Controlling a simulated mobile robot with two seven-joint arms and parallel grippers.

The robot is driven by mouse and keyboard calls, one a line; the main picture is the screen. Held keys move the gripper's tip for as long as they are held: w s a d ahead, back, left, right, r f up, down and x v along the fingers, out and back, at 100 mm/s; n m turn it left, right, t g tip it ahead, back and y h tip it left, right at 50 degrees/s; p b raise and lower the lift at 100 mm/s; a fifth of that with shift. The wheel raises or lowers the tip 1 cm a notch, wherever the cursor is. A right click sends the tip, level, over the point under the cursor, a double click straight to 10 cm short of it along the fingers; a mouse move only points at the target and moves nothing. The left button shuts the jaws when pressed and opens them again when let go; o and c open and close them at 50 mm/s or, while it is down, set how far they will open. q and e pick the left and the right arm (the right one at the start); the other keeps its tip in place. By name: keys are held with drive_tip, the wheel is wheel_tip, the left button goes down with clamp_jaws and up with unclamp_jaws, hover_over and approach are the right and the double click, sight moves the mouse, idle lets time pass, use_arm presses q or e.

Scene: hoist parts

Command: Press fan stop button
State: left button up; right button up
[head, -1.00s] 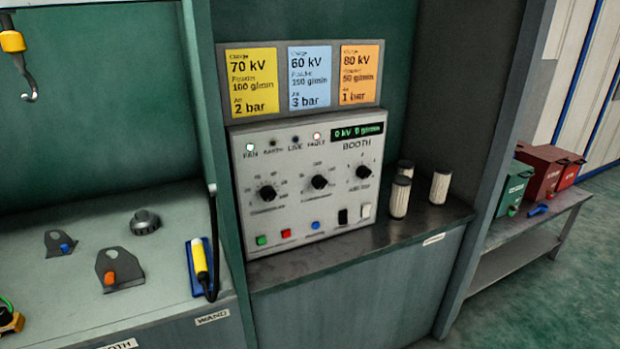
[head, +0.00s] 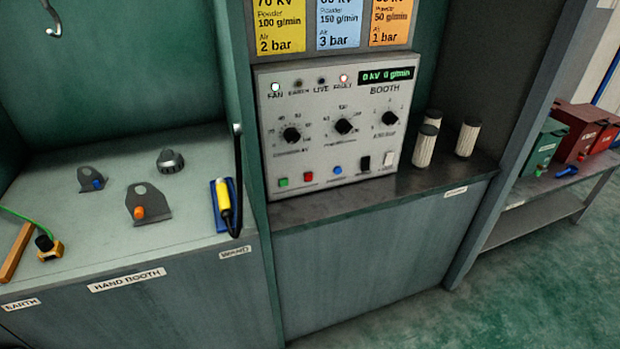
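The booth control panel (head: 340,160) stands upright on the counter in the middle of the head view. Along its lower edge are a green button (head: 283,182), a red button (head: 308,177) and a blue button (head: 337,170), with a black switch (head: 364,162) and a white switch (head: 388,158) to their right. The labels under the buttons are too small to read. The FAN lamp (head: 275,87) glows whitish green and the FAULT lamp (head: 344,78) glows reddish white. The display (head: 386,75) reads 0 kV. Neither of my grippers is in view.
Several pale cylinders (head: 467,138) stand right of the panel. The left bench (head: 100,240) holds a yellow wand (head: 223,195) in a blue holder, two grey hooked plates (head: 150,203) and a knob (head: 170,160). Green (head: 540,150) and red boxes (head: 575,130) sit on a right-hand bench. Green floor lies at the lower right.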

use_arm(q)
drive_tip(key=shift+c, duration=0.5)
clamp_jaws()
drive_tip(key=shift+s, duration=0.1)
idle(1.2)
